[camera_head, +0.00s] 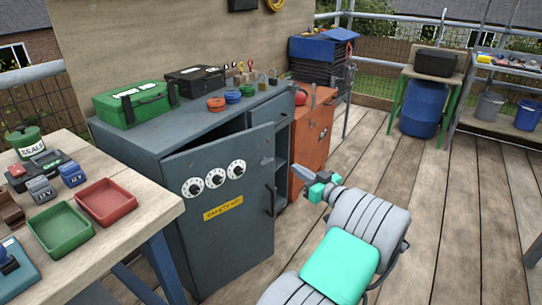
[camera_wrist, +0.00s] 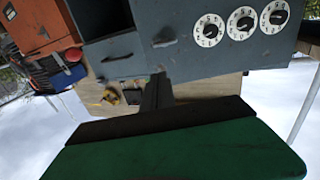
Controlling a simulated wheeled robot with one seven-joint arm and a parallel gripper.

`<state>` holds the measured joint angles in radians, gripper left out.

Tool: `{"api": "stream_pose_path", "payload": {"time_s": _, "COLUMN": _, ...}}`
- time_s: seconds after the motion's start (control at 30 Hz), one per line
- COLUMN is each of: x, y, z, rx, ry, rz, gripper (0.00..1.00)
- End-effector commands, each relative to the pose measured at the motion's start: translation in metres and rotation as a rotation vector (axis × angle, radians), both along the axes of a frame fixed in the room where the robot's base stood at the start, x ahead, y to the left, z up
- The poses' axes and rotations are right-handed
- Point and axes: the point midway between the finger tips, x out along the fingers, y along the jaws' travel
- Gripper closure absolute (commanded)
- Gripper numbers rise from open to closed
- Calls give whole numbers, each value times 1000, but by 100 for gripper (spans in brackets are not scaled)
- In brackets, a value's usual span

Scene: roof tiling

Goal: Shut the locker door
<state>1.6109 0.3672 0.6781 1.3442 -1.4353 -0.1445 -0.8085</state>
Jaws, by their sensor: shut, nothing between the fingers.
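The grey-blue locker (camera_head: 140,140) stands left of centre in the head view. Its door (camera_head: 235,240) is ajar, with the hinge side at left and the free edge swung out towards the camera. The door carries three white dials (camera_head: 214,177), a yellow label (camera_head: 222,208) and a dark handle (camera_head: 270,200) near its free edge. The door also shows upside down in the wrist view (camera_wrist: 215,55). My gripper (camera_head: 303,174) is shut and empty, right of the door's free edge and apart from it in the picture. Its dark fingers also show in the wrist view (camera_wrist: 158,85).
An orange cabinet (camera_head: 313,130) stands right of the locker. A green case (camera_head: 135,103), a black case (camera_head: 195,78), tape rolls and padlocks sit on the locker top. A workbench (camera_head: 125,225) with trays stands at front left. Plank floor (camera_head: 455,215) at right is clear.

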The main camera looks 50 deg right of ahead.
Motion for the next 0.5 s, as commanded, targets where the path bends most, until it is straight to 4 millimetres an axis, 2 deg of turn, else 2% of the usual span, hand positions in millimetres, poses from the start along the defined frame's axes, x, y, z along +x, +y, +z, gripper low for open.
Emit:
{"api": "stream_pose_path", "payload": {"time_s": 0.17, "x": 32, "y": -1, "z": -2, "rx": -2, "ry": 0, "rz": 14, "gripper": 100}}
{"api": "stream_pose_path", "payload": {"time_s": 0.5, "x": 105, "y": -18, "z": -2, "rx": -2, "ry": -1, "rz": 13, "gripper": 100}}
